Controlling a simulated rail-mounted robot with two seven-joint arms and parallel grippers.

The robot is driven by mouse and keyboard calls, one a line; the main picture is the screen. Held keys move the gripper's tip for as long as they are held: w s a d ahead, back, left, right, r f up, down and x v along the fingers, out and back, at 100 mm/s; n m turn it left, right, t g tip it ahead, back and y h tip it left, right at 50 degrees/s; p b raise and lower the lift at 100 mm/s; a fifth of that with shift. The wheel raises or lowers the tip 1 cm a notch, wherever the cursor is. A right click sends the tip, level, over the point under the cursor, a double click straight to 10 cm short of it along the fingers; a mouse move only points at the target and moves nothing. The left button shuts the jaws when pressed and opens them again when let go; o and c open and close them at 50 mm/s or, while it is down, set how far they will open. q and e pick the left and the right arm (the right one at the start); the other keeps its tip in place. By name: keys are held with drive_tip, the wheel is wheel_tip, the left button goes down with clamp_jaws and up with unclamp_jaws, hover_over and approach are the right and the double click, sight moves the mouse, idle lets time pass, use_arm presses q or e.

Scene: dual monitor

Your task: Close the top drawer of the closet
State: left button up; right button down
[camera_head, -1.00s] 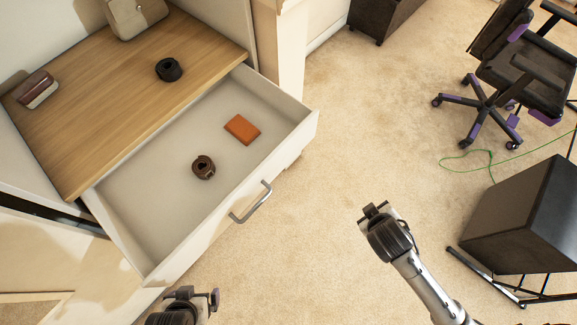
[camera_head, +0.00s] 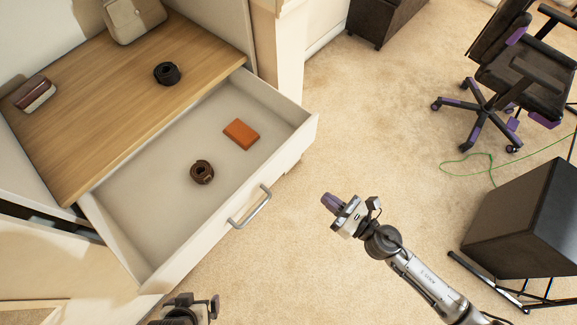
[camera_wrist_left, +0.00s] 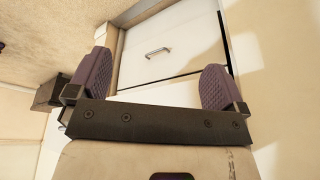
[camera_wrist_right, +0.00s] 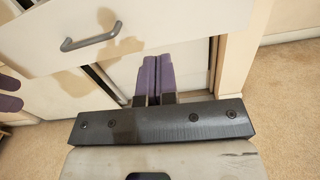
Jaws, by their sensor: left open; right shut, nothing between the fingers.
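The closet's top drawer (camera_head: 222,243) is pulled open in the head view, with a grey bar handle (camera_head: 249,207) on its front. Inside lie an orange-brown box (camera_head: 241,134) and a dark coiled belt (camera_head: 202,172). My right gripper (camera_head: 328,202) is shut and empty, in the air to the right of the drawer front and apart from it. In the right wrist view the drawer handle (camera_wrist_right: 91,37) is at the upper left, beyond the fingers. My left gripper (camera_head: 200,304) is partly cut off at the bottom edge; its fingers (camera_wrist_left: 155,84) are spread with nothing between them.
The wooden closet top (camera_head: 120,110) holds a second dark coil (camera_head: 167,73), a beige bag (camera_head: 133,17) and a dark red wallet-like item (camera_head: 34,94). An office chair (camera_head: 520,75) and a black box (camera_head: 520,220) stand at right.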

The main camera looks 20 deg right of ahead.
approach(281, 163)
drive_tip(key=shift+n, duration=0.4)
drive_tip(key=p+x, duration=0.1)
drive_tip(key=x, duration=0.6)
drive_tip(key=shift+w+a+f, duration=0.1)
drive_tip(key=shift+w+f, duration=0.05)
drive_tip(key=shift+w, duration=0.15)
